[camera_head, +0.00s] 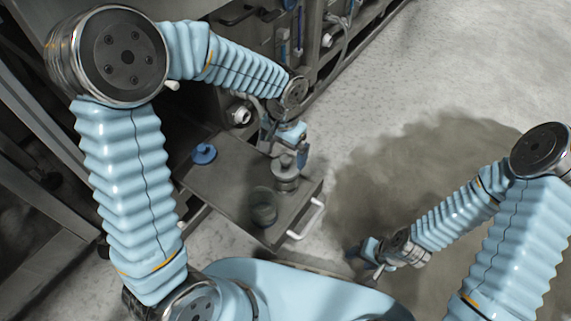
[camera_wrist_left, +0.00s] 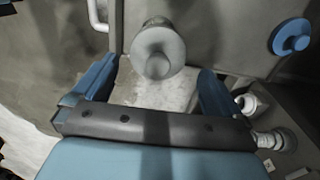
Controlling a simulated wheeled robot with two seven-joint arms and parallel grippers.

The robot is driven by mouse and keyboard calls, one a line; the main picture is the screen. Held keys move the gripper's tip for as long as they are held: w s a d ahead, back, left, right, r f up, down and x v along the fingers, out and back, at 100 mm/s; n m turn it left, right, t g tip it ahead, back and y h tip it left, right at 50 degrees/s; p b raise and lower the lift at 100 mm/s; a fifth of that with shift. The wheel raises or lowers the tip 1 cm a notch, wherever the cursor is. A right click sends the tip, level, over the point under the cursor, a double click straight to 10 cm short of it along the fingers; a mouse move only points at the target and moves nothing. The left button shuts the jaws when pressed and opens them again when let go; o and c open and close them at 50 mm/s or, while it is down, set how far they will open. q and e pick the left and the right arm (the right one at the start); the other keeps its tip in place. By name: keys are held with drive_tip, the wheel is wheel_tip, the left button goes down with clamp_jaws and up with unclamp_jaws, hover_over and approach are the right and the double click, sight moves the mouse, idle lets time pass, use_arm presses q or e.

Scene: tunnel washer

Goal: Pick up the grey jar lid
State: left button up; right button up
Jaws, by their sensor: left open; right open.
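The grey jar lid (camera_head: 285,163) has a round knob and appears to sit on top of a small grey jar (camera_head: 286,184) on the cart top. My left gripper (camera_head: 289,143) is open and close above the lid in the head view. In the left wrist view, the lid (camera_wrist_left: 158,48) shows just past the open fingertips (camera_wrist_left: 158,80), between them in the picture; I see no contact. My right gripper (camera_head: 371,262) is open and empty, low at the right, away from the cart.
The grey cart top (camera_head: 215,183) also holds a blue lid (camera_head: 204,153) at its far left and a dark greenish open jar (camera_head: 263,207) near the front. A white handle (camera_head: 306,219) is on the cart's right end. Machinery with pipes stands behind; floor at right is clear.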

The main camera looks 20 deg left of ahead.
sight(285, 159)
use_arm(q)
drive_tip(key=f, duration=0.2)
drive_tip(key=f+b, duration=0.1)
drive_tip(key=f, duration=0.2)
drive_tip(key=shift+w+d, duration=0.15)
drive_tip(key=shift+w, duration=0.05)
drive_tip(key=c, duration=0.8)
